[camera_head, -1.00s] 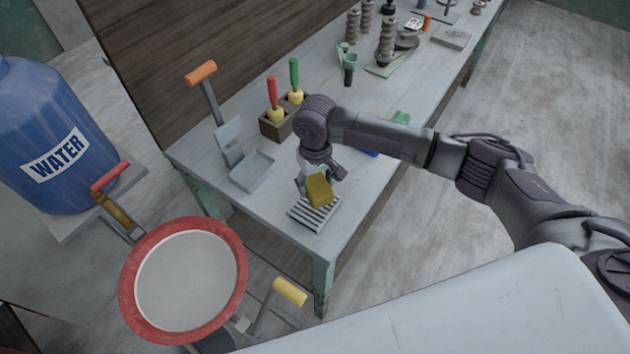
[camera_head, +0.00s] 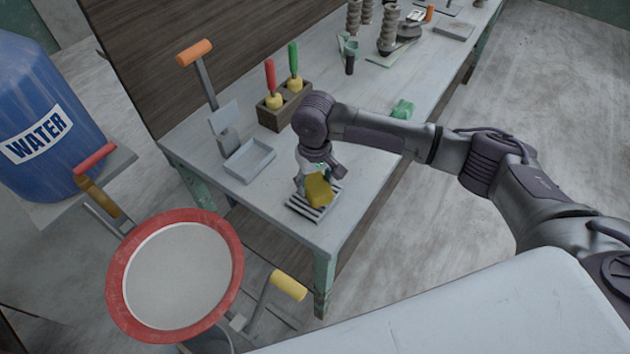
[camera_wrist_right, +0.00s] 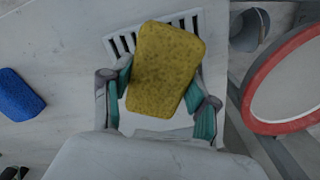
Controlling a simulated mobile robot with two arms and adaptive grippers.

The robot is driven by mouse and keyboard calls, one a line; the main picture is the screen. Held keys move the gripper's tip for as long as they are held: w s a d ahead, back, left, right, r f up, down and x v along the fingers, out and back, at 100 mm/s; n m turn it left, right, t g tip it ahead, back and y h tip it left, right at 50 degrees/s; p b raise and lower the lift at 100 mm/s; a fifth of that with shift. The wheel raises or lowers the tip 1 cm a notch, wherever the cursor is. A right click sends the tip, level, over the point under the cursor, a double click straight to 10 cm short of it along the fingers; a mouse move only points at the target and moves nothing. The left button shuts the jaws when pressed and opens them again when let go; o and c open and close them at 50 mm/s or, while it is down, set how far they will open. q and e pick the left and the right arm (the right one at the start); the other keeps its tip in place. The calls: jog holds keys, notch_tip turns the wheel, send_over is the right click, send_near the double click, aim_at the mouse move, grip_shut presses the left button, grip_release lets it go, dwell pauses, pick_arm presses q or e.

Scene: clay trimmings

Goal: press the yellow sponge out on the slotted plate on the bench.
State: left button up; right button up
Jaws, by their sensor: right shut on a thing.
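The yellow sponge (camera_head: 319,189) is held in my right gripper (camera_head: 318,172), over the slotted plate (camera_head: 312,211) near the bench's front corner. In the right wrist view the sponge (camera_wrist_right: 165,68) sits tilted between the two fingers of my right gripper (camera_wrist_right: 160,105), which are shut on its sides. The slotted plate (camera_wrist_right: 184,24) shows behind it, partly covered by the sponge. In the head view the sponge's lower edge is at or just above the slats; I cannot tell whether it touches. My left gripper is not in view.
A blue sponge (camera_wrist_right: 20,95) lies on the bench in the wrist view. A shallow grey tray (camera_head: 250,160) and a wooden holder with red- and green-handled tools (camera_head: 285,112) stand behind the plate. A red-rimmed round basin (camera_head: 175,276) is at front left. A green object (camera_head: 402,109) lies farther right.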

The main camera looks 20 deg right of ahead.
jog(key=shift+s+f, duration=0.1)
jog(key=shift+f, duration=0.5)
dwell(1.1)
notch_tip(320, 180, up, 7)
jog(key=p, duration=0.8)
jog(key=shift+r+p, duration=0.1)
jog(key=shift+p, duration=0.2)
